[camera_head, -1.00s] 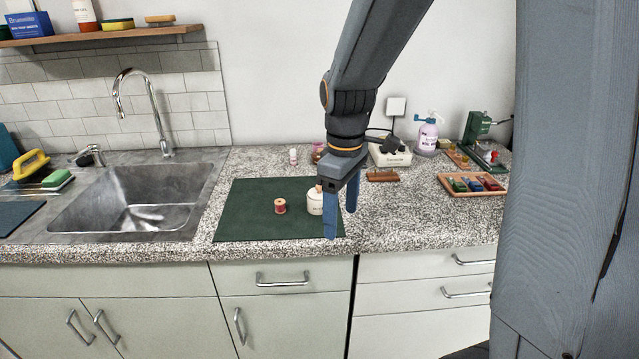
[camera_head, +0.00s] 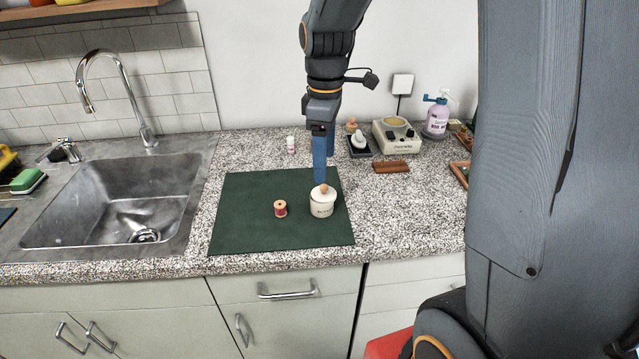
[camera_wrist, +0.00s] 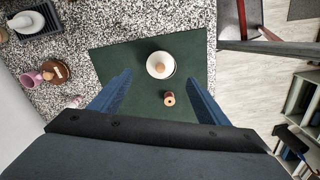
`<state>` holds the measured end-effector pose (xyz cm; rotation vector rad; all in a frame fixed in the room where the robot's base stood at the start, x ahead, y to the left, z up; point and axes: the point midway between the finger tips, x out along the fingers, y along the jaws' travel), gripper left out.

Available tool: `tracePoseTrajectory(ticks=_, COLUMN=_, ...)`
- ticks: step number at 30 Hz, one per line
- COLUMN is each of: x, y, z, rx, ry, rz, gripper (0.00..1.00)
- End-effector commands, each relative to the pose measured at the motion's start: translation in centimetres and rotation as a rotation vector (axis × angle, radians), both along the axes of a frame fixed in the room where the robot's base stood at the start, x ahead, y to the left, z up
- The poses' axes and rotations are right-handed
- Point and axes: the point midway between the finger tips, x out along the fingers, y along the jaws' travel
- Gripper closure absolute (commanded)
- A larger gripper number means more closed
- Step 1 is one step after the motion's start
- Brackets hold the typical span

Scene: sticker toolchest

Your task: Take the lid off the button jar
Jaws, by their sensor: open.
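The button jar (camera_head: 322,209) is a small white pot with dark lettering, upright on the dark green mat (camera_head: 240,235). Its white lid (camera_head: 315,194) with a round wooden knob (camera_head: 324,188) sits on top. In the wrist view the lid (camera_wrist: 152,70) shows from above, ahead of my fingers, roughly centred between them. My gripper (camera_head: 320,180) points down just above and behind the jar in the head view. In the wrist view my gripper (camera_wrist: 158,88) is open, its two blue fingers wide apart, with nothing held.
A red thread spool (camera_head: 280,209) stands left of the jar, close by. A small white bottle (camera_head: 291,144), a brown wooden block (camera_head: 391,167) and a cream device (camera_head: 397,137) stand farther back. The sink (camera_head: 110,205) lies left. The mat's left part is clear.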

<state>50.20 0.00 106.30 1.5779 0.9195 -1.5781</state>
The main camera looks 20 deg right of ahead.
Motion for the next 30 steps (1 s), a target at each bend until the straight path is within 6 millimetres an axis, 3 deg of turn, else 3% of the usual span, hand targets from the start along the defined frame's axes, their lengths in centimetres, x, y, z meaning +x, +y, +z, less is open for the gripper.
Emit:
tracePoseTrajectory(ticks=19, x=-0.4, y=-0.4, z=-6.7, rx=0.0, ry=0.004, rz=-0.006, gripper=0.31)
tracePoseTrajectory(ticks=30, x=-0.3, y=-0.3, z=-7.5, rx=0.0, ry=0.0, rz=-0.005, gripper=0.31)
